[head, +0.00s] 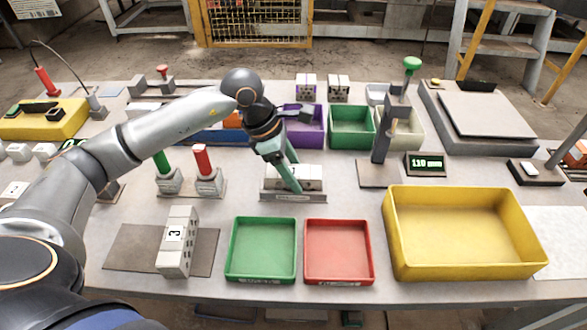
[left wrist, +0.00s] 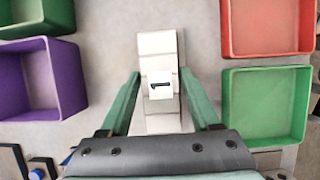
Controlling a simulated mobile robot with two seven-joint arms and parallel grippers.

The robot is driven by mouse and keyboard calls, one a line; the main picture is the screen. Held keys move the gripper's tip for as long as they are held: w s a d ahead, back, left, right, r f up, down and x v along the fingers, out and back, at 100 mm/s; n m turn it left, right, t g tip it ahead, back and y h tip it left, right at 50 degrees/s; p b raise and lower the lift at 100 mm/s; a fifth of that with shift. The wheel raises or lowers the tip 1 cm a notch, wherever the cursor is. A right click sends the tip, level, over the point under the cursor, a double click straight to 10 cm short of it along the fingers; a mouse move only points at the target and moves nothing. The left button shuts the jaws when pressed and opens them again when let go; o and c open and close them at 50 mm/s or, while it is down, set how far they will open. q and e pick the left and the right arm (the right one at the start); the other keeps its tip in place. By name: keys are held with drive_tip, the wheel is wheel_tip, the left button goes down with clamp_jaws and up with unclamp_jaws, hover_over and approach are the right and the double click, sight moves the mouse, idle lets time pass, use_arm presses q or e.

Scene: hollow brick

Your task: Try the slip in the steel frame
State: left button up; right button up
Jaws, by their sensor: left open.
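A pale slip (head: 312,184) with a label sits at a low steel frame (head: 292,197) in the middle of the bench; how fully it is seated I cannot tell. My left gripper (head: 287,178) is above it, pointing down, open. In the left wrist view the pale piece (left wrist: 158,55), with a "1" label, lies between the two green fingers (left wrist: 162,100), with a gap on each side. The near part of the piece is hidden by the gripper body. My right gripper is not in view.
A green tray (head: 262,276) and a red tray (head: 338,277) stand in front of the frame, with a yellow bin (head: 468,270) to their right. A hollow brick (head: 177,243) marked "3" is on a brown mat. Posts with green and red handles (head: 203,160) stand left, a green-knobbed press (head: 384,140) right.

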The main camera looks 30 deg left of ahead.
use_arm(q)
drive_tip(key=v, duration=1.2)
drive_tip(key=shift+a+r, duration=0.15)
drive_tip(key=shift+r, duration=0.05)
